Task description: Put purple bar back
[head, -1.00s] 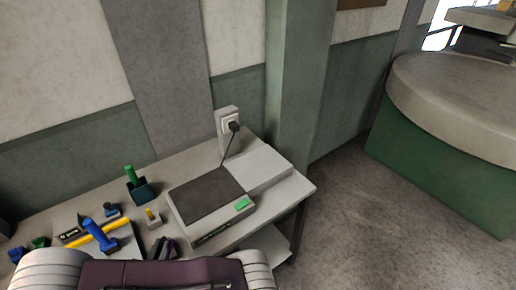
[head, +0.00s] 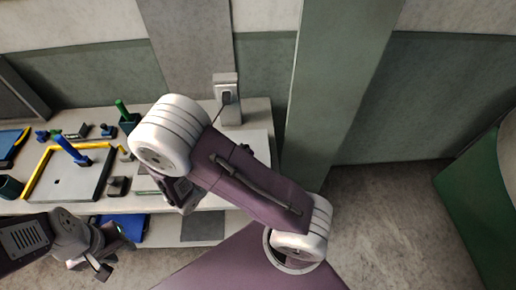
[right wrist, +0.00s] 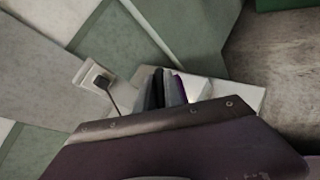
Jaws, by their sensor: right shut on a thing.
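My right gripper (right wrist: 166,90) is shut on the purple bar (right wrist: 180,88). In the right wrist view only a thin purple strip of the bar shows beside the dark fingers, and the wrist housing hides the rest. In the head view my right arm crosses the middle, and the bar cannot be made out there. My left gripper (head: 90,267) is at the lower left, in front of the bench, with its fingers apart and nothing seen between them.
The bench (head: 255,112) holds a plate with a yellow frame (head: 40,163), a blue-handled tool (head: 68,149), a green-handled piece (head: 122,110) and several small blocks. A blue item (head: 130,229) lies below the bench top. A green pillar stands right.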

